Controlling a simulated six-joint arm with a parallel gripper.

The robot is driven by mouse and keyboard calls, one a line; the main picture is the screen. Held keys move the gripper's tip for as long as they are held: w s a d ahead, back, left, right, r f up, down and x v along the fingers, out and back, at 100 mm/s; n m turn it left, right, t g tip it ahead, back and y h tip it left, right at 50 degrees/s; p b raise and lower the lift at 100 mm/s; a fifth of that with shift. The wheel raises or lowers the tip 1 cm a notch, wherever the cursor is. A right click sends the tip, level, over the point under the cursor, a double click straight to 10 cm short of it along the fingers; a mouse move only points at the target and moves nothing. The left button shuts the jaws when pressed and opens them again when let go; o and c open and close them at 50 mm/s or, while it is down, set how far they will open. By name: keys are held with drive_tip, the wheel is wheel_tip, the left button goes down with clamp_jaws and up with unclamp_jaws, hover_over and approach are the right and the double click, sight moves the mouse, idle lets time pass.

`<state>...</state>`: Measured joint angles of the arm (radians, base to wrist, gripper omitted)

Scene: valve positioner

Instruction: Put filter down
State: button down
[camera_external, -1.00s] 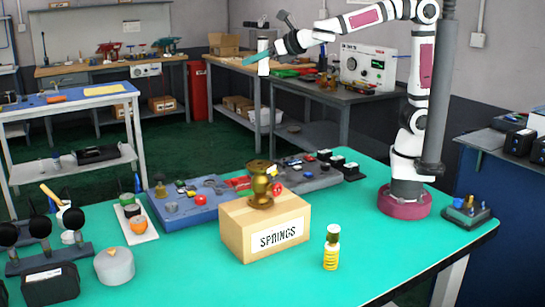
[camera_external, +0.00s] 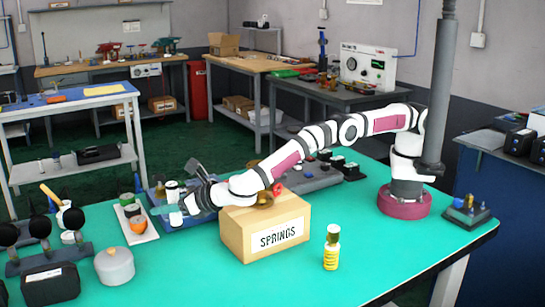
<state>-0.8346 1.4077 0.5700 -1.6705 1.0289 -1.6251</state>
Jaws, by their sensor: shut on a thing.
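The filter (camera_external: 176,219) is a small whitish cylinder at the left end of the blue tray, low over the table. My gripper (camera_external: 175,203) is shut around its middle, with whitish parts showing above and below the fingers. The filter looks roughly upright. I cannot tell whether its bottom touches the tray or is just above it. The blue tray (camera_external: 205,213) is partly hidden behind my gripper and wrist.
A white tray (camera_external: 143,234) lies left of my gripper. The front table middle is clear.

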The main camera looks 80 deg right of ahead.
wheel_tip(320, 180, down, 6)
drive_tip(key=shift+f, duration=0.15)
drive_tip(key=c, duration=0.5)
unclamp_jaws()
drive_tip(key=shift+s, duration=0.1)
drive_tip(key=v, duration=1.1)
drive_tip(key=shift+s+a, duration=0.1)
drive_tip(key=shift+s, duration=0.25)
